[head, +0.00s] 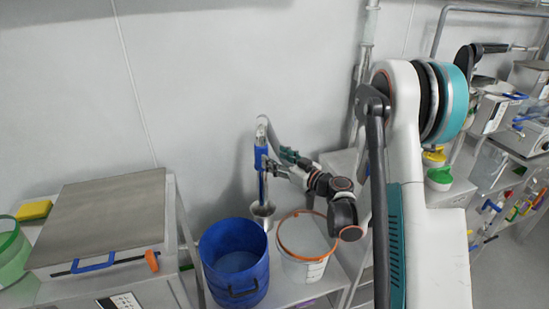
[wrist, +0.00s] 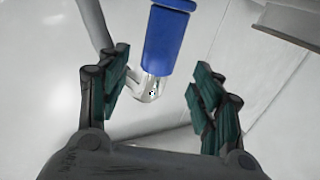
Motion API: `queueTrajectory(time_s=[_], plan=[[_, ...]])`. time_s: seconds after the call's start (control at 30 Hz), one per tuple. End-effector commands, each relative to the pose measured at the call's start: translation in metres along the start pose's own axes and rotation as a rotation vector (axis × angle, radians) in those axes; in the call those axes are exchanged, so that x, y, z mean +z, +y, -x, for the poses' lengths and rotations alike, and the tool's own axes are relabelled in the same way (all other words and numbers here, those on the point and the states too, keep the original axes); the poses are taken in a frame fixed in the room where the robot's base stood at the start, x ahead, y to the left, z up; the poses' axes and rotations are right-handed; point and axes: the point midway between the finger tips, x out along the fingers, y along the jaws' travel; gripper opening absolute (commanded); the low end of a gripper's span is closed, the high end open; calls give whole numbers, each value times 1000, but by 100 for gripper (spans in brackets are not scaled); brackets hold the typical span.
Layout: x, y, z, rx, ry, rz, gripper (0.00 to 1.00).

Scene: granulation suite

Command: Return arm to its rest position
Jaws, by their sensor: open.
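My gripper (head: 279,161) is open at the end of my extended arm, close to the wall in the head view. Its jaws are beside the blue handle of an upright metal scoop (head: 263,209). In the wrist view the scoop's blue handle (wrist: 168,40) shows between the two spread fingers of my gripper (wrist: 160,78), with a visible gap on each side. The scoop's bowl is near the back rim of a blue bucket. What holds the scoop up is not clear.
The blue bucket (head: 233,286) and a white tub (head: 303,268) with an orange rim stand below my arm. A metal-topped box (head: 105,215) is at left. Green-lidded containers (head: 439,178) and shelves are at right, beyond my arm. The wall is close behind.

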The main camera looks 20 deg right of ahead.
Motion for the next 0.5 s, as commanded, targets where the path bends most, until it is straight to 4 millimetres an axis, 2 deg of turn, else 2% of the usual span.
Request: queueTrajectory(time_s=[0.33,0.43,0.5], plan=[[-2,-2,-1,-2,-5,-3,60],[-14,-11,-2,-15,-33,-19,60],[-28,-24,-3,-29,-71,-42,60]])
